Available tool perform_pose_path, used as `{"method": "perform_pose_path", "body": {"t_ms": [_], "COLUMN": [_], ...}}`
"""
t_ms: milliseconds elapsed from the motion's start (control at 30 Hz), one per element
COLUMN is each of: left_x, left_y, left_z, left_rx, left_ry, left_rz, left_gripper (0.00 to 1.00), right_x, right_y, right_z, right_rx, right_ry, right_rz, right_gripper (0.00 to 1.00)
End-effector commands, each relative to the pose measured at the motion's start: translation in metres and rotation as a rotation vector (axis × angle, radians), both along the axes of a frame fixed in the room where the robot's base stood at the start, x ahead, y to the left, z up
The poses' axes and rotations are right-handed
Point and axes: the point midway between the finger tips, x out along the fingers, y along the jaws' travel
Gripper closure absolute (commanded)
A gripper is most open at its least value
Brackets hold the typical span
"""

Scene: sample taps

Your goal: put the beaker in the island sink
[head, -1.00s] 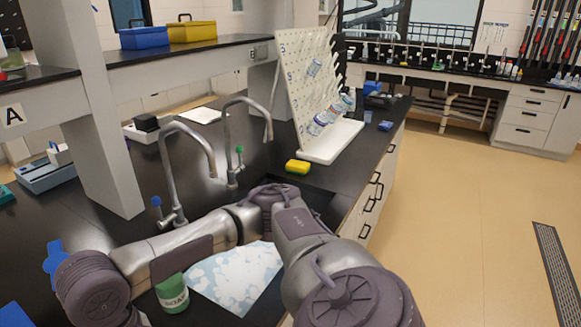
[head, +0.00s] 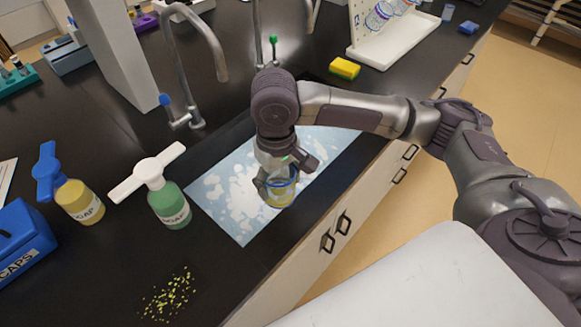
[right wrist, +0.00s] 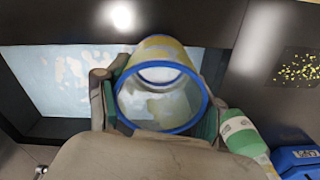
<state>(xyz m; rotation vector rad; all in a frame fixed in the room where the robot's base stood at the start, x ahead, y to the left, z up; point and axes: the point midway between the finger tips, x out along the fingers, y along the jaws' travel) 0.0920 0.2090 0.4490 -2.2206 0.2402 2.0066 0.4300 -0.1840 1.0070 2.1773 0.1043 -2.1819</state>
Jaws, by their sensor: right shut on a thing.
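The beaker (head: 281,191) is clear with a blue rim and a yellowish tint lower down. My right gripper (head: 284,176) is shut on it and holds it over the island sink area (head: 236,213), which shows a mottled light blue and white surface between dark edges. In the right wrist view the beaker (right wrist: 160,128) sits between the two fingers (right wrist: 158,85), with its open rim toward the camera. The sink surface (right wrist: 75,75) shows behind it and to the left. The gap between beaker and sink surface is hard to judge. My left gripper is not in view.
Two metal taps (head: 172,60) stand behind the sink. A yellow sponge (head: 344,68) and a white drying rack (head: 395,40) are at the back. A green soap bottle (head: 168,205), a yellow soap bottle (head: 80,202) and a blue caps box (head: 22,245) stand left. Yellow bits (head: 168,297) lie in front.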

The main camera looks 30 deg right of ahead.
Motion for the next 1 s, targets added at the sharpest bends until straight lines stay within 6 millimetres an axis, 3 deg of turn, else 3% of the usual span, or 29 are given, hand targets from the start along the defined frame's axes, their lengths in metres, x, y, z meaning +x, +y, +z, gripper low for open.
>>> {"method": "perform_pose_path", "body": {"t_ms": [33, 100, 300, 533, 733, 1000], "left_x": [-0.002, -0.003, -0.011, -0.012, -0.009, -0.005], "left_y": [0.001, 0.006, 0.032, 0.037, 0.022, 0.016], "left_z": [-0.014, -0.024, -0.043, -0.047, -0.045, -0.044], "left_rx": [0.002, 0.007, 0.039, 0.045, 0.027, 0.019], "left_ry": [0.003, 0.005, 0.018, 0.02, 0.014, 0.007], "left_rz": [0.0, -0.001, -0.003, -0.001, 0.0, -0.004], "left_gripper": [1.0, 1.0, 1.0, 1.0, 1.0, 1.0], "right_x": [0.017, 0.039, 0.079, 0.089, 0.089, 0.089], "right_y": [0.009, 0.015, 0.025, 0.027, 0.027, 0.027], "right_z": [-0.024, -0.047, -0.108, -0.144, -0.18, -0.205], "right_rx": [0.006, 0.006, 0.005, -0.001, -0.002, -0.001], "right_ry": [0.008, 0.009, 0.006, 0.002, 0.001, 0.0], "right_rz": [0.031, 0.081, 0.201, 0.258, 0.261, 0.26], "right_gripper": [0.6, 0.6, 0.6, 0.6, 0.6, 0.6]}}
